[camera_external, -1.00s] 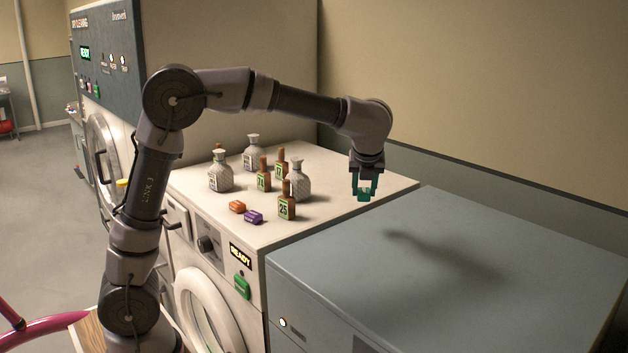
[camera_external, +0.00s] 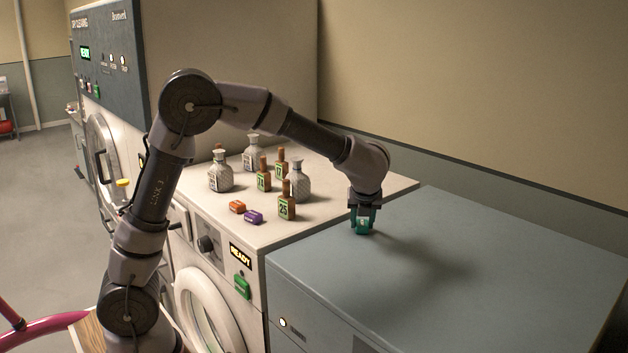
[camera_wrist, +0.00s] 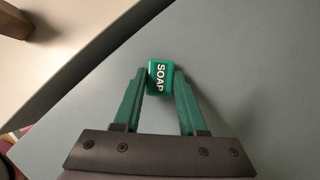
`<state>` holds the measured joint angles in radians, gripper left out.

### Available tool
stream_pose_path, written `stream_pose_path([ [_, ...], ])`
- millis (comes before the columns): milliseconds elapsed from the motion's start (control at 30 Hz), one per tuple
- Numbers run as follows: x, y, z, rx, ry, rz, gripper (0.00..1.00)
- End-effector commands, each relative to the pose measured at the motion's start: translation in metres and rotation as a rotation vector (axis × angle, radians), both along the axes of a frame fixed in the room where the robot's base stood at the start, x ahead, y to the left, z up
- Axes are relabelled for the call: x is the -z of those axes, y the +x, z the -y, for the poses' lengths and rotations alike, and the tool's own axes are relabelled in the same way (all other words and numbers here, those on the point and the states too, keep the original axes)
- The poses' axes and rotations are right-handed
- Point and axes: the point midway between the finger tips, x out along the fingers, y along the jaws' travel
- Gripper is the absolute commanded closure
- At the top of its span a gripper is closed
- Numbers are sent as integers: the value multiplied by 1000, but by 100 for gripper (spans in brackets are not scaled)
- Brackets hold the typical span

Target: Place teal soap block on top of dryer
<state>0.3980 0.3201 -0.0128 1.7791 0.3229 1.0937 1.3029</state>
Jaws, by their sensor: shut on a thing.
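The teal soap block (camera_external: 363,226) is between the fingers of my gripper (camera_external: 362,222), over the blue-grey top of the dryer (camera_external: 480,270). In the wrist view the soap block (camera_wrist: 160,77) shows the word SOAP, and the green fingers of my gripper (camera_wrist: 160,85) are shut on its sides. The grey dryer top (camera_wrist: 235,65) lies beneath it. The block is over the dryer's rear left part, near its edge with the white washer. I cannot tell whether it touches the surface.
The white washer (camera_external: 330,180) on the left carries several bottles (camera_external: 286,205), an orange block (camera_external: 237,207) and a purple block (camera_external: 253,217). The rest of the dryer top is clear. A wall (camera_external: 480,90) stands behind both machines.

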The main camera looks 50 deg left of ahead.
Motion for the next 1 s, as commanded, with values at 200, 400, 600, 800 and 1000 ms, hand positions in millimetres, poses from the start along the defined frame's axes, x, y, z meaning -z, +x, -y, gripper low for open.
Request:
stream_pose_path([
  [200, 1, 0, 0, 0, 0, 0, 29],
  [400, 0, 0, 0, 0, 0, 0, 29],
  [600, -16, -5, 6, 2, -2, 3, 29],
  [800, -53, -20, 21, 2, -2, 4, 29],
  [1000, -86, -34, 34, 1, -2, 2, 29],
])
